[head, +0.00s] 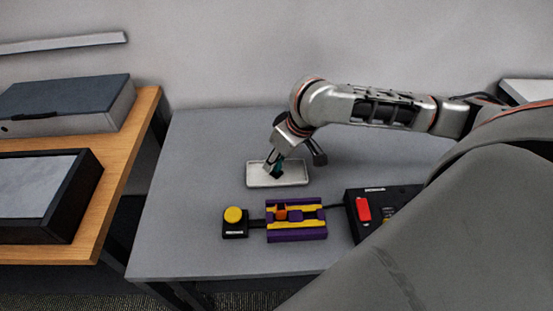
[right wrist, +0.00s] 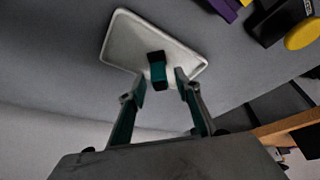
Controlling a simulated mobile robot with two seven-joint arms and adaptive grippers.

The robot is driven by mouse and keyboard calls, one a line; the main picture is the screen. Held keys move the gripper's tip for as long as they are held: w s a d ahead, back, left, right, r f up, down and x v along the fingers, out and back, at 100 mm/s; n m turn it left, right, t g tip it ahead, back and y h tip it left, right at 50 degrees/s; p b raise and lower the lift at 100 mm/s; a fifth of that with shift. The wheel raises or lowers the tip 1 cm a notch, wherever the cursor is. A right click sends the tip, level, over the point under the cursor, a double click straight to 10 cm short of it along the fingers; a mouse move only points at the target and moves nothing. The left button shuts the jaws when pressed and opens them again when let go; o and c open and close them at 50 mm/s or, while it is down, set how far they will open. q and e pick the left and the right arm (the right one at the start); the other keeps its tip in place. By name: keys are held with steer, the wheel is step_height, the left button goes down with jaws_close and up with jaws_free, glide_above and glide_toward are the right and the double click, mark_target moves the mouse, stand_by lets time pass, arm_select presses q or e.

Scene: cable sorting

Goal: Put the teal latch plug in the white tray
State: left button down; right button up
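The teal latch plug (right wrist: 157,72), with a black end, is in the white tray (right wrist: 120,42) in the right wrist view. The tray also shows in the head view (head: 293,181), lying on the grey table. My right gripper (right wrist: 160,80) is open, its fingertips on either side of the plug with a gap to each. In the head view my right gripper (head: 274,170) reaches down over the tray's left part and mostly hides the plug there. My left gripper is not in view.
A purple and yellow fixture (head: 296,232) with an orange piece lies in front of the tray, beside a yellow button box (head: 234,222). A black box with a red switch (head: 363,209) is to the right. The table's left part is clear.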

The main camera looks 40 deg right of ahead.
steer(key=p+v, duration=0.4)
steer(key=v, duration=0.8)
